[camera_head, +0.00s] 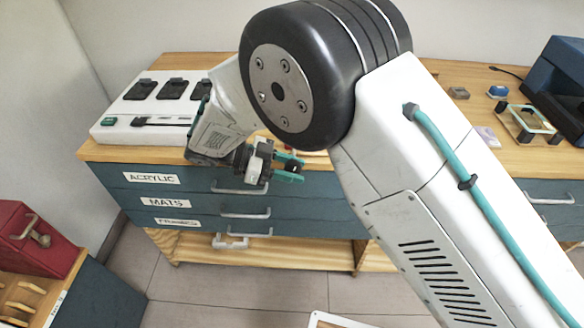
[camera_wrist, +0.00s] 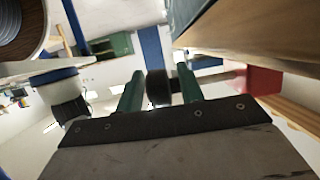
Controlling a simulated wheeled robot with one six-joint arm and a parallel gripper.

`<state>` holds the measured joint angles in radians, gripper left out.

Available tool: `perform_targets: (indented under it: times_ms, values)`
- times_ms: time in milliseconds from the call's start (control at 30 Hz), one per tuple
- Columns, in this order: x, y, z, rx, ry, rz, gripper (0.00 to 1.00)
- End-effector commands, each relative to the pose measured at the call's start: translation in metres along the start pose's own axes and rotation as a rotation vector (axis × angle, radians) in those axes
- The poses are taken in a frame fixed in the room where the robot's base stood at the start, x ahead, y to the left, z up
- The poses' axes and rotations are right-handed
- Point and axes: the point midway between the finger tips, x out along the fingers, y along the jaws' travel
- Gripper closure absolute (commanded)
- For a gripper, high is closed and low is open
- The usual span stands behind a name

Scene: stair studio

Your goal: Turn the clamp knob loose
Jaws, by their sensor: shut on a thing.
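The clamp knob (camera_wrist: 157,88) is a dark, round cylinder in the wrist view, below the wooden bench edge. My gripper (camera_wrist: 160,88) has its two teal fingers on either side of it and is shut on it. In the head view my gripper (camera_head: 290,168) is at the front edge of the bench, above the drawer fronts.
The wooden bench (camera_head: 462,118) stands over blue drawers (camera_head: 190,192) with white handles. A white tray (camera_head: 115,128) with several black items is at its left end. A glass-topped frame (camera_head: 528,122) and a blue box (camera_head: 555,70) are at right. A red case (camera_head: 40,240) is lower left.

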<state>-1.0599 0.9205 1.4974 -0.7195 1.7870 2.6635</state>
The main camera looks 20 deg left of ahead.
Motion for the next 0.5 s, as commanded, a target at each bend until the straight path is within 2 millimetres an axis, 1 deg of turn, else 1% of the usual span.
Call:
perform_targets:
  times_ms: [33, 200, 500]
  values:
    - [0.0014, 0.0049, 0.0039, -0.01, 0.041, 0.008, 0.85]
    - [0.0019, 0.0048, 0.0036, -0.01, 0.141, 0.008, 0.85]
    - [0.0017, 0.0043, 0.0023, -0.009, 0.234, 0.006, 0.85]
